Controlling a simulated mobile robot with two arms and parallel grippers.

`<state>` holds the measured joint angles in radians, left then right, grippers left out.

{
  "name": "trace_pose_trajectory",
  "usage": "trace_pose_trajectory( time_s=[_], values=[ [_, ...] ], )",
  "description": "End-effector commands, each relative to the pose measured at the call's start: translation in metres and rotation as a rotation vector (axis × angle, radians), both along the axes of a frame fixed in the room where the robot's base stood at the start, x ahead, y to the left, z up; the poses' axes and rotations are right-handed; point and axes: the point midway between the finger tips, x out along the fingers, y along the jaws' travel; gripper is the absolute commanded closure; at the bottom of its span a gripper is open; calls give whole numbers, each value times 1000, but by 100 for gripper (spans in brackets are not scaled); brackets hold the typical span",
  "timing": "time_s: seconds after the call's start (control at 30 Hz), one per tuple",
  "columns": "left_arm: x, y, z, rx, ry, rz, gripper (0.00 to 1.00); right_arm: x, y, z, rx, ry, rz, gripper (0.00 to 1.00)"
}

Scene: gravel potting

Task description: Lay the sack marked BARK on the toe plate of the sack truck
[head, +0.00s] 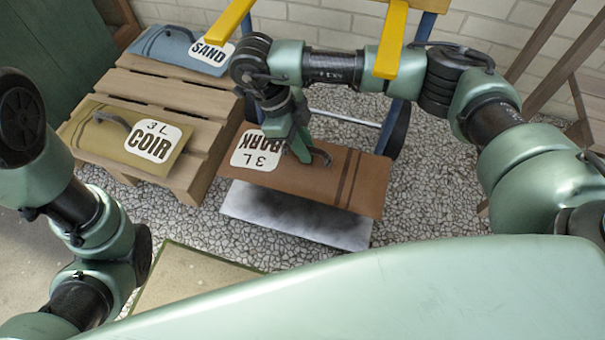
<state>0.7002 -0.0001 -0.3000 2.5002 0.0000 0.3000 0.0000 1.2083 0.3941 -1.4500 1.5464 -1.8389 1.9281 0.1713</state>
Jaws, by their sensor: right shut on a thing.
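The brown sack (345,180) carries a white label reading BARK and 3 L, which appears upside down. My right gripper (306,155) is shut on the dark handle on top of the sack. The sack hangs level over the toe plate (270,208), a grey metal sheet with a dark shadow on it. The sack seems to be a little above the plate, with its right end reaching past the plate's edge. The sack truck has a blue frame (388,125) and yellow grips (390,40). My left arm shows at the left, but its gripper is out of view.
A wooden pallet (200,103) at the left bears the olive COIR sack (100,140) and the blue SAND sack (165,45). A black wheel (400,130) stands behind the plate. A beige mat (190,275) lies in front. Gravel right of the plate is clear.

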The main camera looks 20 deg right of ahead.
Motion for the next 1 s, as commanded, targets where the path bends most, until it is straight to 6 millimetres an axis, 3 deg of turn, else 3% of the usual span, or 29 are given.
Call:
trace_pose_trajectory(
  time_s=[0.23,0.47,0.7,1.0],
  values=[
    [0,0,-36,0,0,0,100,0,0,-46,1,-1,0,100],
    [0,0,-46,0,0,0,100,0,0,-60,1,-2,0,100],
    [0,0,-70,1,-1,0,100,1,0,-90,0,-1,0,100],
    [0,0,-70,1,-1,0,100,1,0,-91,1,-2,0,100]
  ],
)
